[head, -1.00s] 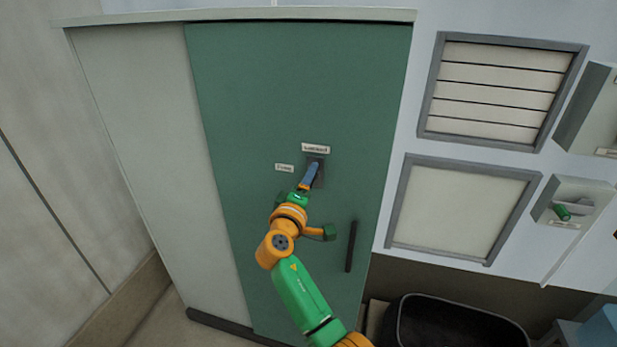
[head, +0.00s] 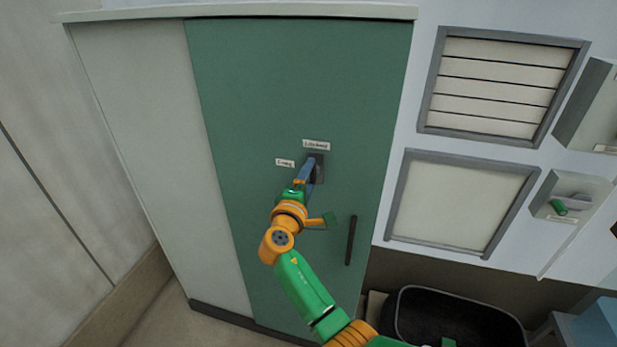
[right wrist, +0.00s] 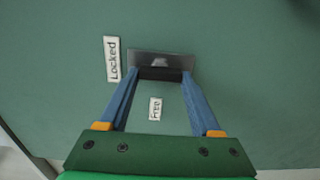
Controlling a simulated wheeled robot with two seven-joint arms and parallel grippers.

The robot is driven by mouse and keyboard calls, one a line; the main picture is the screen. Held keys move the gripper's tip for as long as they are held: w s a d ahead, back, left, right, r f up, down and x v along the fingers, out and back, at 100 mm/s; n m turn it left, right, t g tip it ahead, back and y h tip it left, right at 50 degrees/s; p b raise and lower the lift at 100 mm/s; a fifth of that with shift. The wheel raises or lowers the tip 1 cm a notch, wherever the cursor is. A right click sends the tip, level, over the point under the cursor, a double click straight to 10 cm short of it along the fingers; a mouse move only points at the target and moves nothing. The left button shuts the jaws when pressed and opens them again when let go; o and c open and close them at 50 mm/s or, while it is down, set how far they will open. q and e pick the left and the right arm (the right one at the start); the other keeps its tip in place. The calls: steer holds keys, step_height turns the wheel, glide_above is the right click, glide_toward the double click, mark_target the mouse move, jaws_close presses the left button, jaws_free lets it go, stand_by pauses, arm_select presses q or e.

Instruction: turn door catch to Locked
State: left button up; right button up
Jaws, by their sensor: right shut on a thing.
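The door catch has a grey plate (head: 319,163) on the green cabinet door (head: 265,110). In the right wrist view, the plate (right wrist: 174,58) shows with the catch's black grip (right wrist: 160,74) standing out from it. My right gripper (head: 313,170) is at the catch, its blue fingertips (right wrist: 161,75) shut on the two ends of the black grip. A Locked label (head: 316,144) is above the catch and a Free label (head: 285,163) is to its left in the head view. I cannot tell which label the catch points to. My left gripper is not in view.
A dark vertical door handle (head: 351,240) is right of and below the catch. A louvred panel (head: 495,85) and a plain framed panel (head: 460,203) are on the wall at right. A black bin (head: 455,318) stands on the floor below them.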

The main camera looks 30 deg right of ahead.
steer(key=shift+r, duration=0.15)
steer(key=o, duration=1.1)
steer(key=shift+o, duration=1.4)
steer(key=shift+d, duration=0.15)
steer(key=b+v, duration=0.2)
steer(key=v, duration=0.5)
